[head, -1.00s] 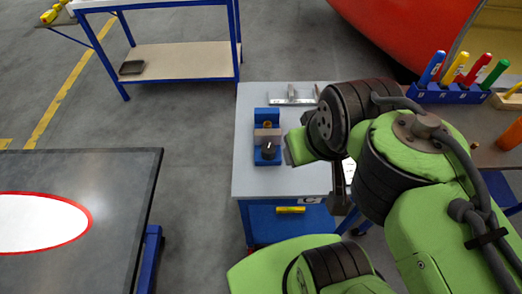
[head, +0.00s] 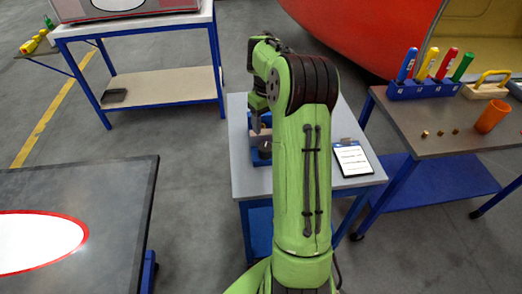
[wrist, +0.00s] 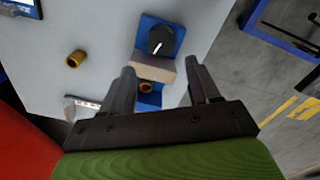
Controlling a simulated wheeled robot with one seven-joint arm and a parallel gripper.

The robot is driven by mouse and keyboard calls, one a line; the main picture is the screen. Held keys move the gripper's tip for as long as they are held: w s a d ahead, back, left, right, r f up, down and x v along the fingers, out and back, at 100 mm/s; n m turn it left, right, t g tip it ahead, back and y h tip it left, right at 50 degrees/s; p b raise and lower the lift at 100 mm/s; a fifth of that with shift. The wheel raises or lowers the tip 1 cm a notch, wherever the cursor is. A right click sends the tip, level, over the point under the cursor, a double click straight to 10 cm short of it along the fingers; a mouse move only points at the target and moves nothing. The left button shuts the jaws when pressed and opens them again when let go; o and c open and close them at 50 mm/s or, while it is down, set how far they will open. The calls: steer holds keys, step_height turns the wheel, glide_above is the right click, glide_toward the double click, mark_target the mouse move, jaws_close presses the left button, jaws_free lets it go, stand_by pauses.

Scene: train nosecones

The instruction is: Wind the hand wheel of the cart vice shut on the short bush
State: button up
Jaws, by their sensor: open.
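The blue cart vice (wrist: 146,100) stands on the cart top, and its left part (head: 254,156) shows beside my arm in the head view. Its black hand wheel (wrist: 160,40) with a white mark shows in the wrist view. A pale sliding jaw (wrist: 152,69) lies between the wheel and a brass bush (wrist: 147,86) in the vice; I cannot tell whether jaw and bush touch. A second brass bush (wrist: 75,60) stands loose on the cart top. My gripper (wrist: 161,68) is open and empty above the vice, its fingers either side of it in view.
The grey cart top (head: 238,180) also carries a clipboard (head: 352,158) at right and a metal measuring tool (wrist: 82,106) near the loose bush. A bench (head: 400,115) at right holds coloured markers, an orange cup (head: 492,116) and small brass pieces. A dark table (head: 110,210) stands at left.

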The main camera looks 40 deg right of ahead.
mark_target(265, 146)
step_height(265, 146, down, 11)
steer(key=shift+f+b, duration=0.2)
steer(key=shift+b, duration=0.8)
steer(key=shift+c, duration=0.4)
steer(key=c, duration=0.7)
steer(key=shift+m, duration=0.3)
steer(key=m, duration=0.5)
steer(key=shift+m, duration=0.3)
steer(key=m, duration=0.6)
steer(key=shift+r+b, duration=0.1)
steer(key=shift+b, duration=0.2)
steer(key=shift+w, duration=0.1)
